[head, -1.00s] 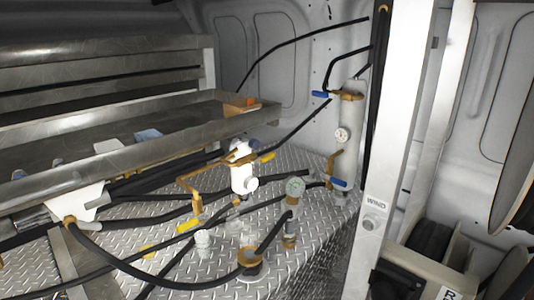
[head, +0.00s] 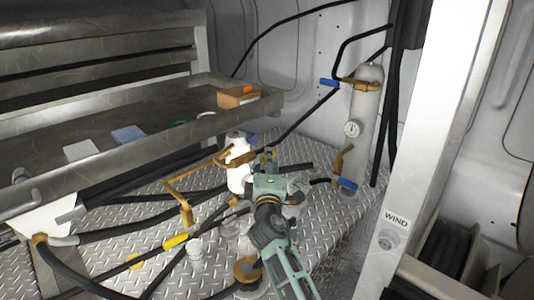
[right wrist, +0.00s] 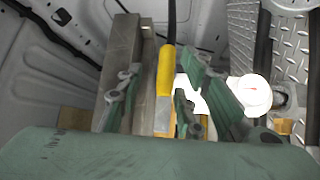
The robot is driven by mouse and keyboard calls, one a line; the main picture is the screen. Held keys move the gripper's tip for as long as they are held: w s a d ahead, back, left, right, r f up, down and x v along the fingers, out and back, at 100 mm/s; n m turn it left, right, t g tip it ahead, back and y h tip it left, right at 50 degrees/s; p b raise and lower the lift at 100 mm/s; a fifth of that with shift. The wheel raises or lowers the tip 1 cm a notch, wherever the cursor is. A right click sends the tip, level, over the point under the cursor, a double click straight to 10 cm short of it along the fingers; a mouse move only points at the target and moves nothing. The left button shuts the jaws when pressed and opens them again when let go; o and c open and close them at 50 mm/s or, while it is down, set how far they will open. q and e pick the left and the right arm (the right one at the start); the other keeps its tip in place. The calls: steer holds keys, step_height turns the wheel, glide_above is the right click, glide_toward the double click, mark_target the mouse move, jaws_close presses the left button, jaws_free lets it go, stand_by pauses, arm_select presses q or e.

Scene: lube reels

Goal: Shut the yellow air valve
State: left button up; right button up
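The yellow valve handle (right wrist: 165,72) stands in the right wrist view between the fingers of my right gripper (right wrist: 160,98). The fingers are apart, with the handle in the gap; I cannot tell if either touches it. In the head view my right gripper (head: 268,163) reaches up from below to the brass fitting (head: 236,158) beside the white filter unit (head: 238,175) and mostly hides this handle. Another yellow handle (head: 175,241) sits lower left on the brass pipe. My left gripper is in neither view.
A metal tray shelf (head: 120,165) runs along the left. A grey cylinder (head: 366,110) with a gauge and blue handles stands at the right. Black hoses (head: 120,231) cross the tread-plate floor. A white post (head: 430,130) rises farther right.

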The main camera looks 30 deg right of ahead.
steer(key=w, duration=0.1)
steer(key=w+d, duration=0.1)
steer(key=shift+w+d+f, duration=0.2)
steer(key=shift+w+d, duration=0.1)
steer(key=shift+w, duration=0.05)
steer(key=shift+w+r, duration=0.1)
steer(key=shift+w, duration=0.05)
steer(key=c, duration=0.7)
jaws_close()
steer(key=shift+w, duration=0.1)
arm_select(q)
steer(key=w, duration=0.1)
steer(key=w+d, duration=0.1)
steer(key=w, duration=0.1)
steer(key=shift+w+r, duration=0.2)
arm_select(e)
steer(key=shift+w, duration=0.1)
